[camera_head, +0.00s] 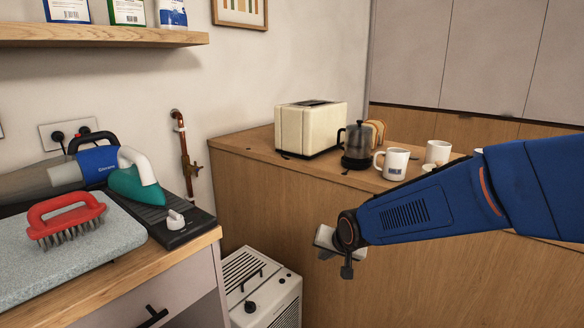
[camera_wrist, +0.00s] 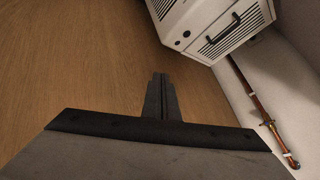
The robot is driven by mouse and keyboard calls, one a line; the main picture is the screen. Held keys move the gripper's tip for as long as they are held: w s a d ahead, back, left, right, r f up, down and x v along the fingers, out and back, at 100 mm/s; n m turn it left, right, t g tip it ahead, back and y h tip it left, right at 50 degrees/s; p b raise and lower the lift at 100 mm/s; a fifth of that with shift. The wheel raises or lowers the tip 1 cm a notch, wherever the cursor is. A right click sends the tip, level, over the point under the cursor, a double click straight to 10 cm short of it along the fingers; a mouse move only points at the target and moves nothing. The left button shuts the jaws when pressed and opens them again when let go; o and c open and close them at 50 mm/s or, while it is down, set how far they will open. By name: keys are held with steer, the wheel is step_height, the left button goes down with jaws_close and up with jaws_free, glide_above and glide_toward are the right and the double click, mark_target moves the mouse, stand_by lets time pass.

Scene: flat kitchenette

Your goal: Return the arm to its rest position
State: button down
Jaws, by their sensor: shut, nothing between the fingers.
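My blue arm (camera_head: 430,209) reaches in from the right in the head view, in front of the wooden counter. My gripper (camera_head: 347,270) hangs at its end, pointing down, apart from everything around it. In the wrist view my gripper (camera_wrist: 161,82) shows its dark fingers together with nothing between them. The wooden counter side (camera_wrist: 80,60) fills the left of that view.
A white box-shaped appliance (camera_head: 262,290) stands low, left of my gripper. The counter (camera_head: 240,147) behind holds a toaster (camera_head: 310,128), a coffee press (camera_head: 356,146) and mugs (camera_head: 395,164). The left worktop (camera_head: 95,292) carries a red brush (camera_head: 65,218) and an iron (camera_head: 135,184).

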steer(key=s+d+r+n+g+h, duration=0.15)
steer(key=s+d+r, duration=0.35)
steer(key=s+d, duration=1.05)
steer(key=s, duration=0.6)
steer(key=s+d+g+h, duration=0.1)
steer(key=s+d, duration=0.3)
steer(key=s, duration=0.6)
steer(key=shift+r+n, duration=0.2)
steer(key=shift+n, duration=0.25)
steer(key=c, duration=2.4)
jaws_free()
steer(key=shift+c, duration=0.2)
